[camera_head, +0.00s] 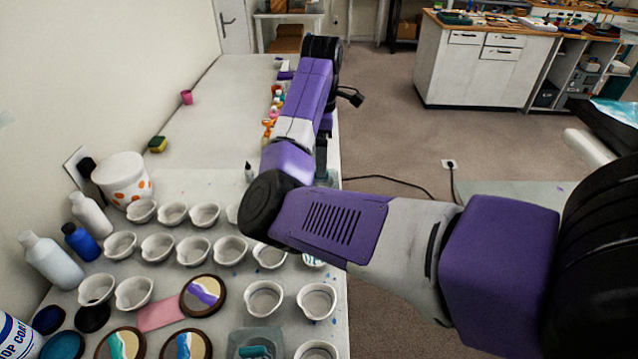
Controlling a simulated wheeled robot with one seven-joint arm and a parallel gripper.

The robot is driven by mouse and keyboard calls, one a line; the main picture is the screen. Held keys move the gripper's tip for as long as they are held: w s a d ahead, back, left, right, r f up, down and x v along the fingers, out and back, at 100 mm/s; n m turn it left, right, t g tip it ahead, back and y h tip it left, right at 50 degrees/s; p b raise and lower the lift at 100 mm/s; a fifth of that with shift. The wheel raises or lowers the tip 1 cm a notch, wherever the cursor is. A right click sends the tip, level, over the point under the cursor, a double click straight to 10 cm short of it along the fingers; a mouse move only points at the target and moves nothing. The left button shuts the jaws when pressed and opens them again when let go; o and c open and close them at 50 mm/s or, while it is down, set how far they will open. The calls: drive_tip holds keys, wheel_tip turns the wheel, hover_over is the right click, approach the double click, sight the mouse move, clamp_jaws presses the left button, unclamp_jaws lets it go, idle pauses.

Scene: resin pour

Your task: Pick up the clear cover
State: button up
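A see-through, squarish piece (272,334), which may be the clear cover, sits at the bottom edge of the worktable view. A teal shape shows in or under it, and its lower part is cut off by the frame. I cannot tell whether it is a lid or a tray. My arm reaches in from the right and bends over the table, then extends toward the far end. My gripper (321,165) seems to hang below the wrist near the table's right edge, mostly hidden by my arm. Its fingers cannot be made out. It is well away from the see-through piece.
Several white cups (193,251) stand in rows around the near table. Round coasters (203,296), a pink piece (161,313), bottles (52,262) and a white bucket (123,182) crowd the left. The far table (215,120) is mostly bare. A cabinet (480,65) stands across the floor.

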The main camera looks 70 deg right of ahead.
sight(321, 182)
drive_tip(key=f, duration=0.3)
drive_tip(key=f+p, duration=0.1)
drive_tip(key=f, duration=0.3)
drive_tip(key=shift+w+d+f, duration=0.15)
drive_tip(key=shift+d+f, duration=0.05)
drive_tip(key=c, duration=1.1)
drive_tip(key=shift+c, duration=0.2)
drive_tip(key=shift+r, duration=0.1)
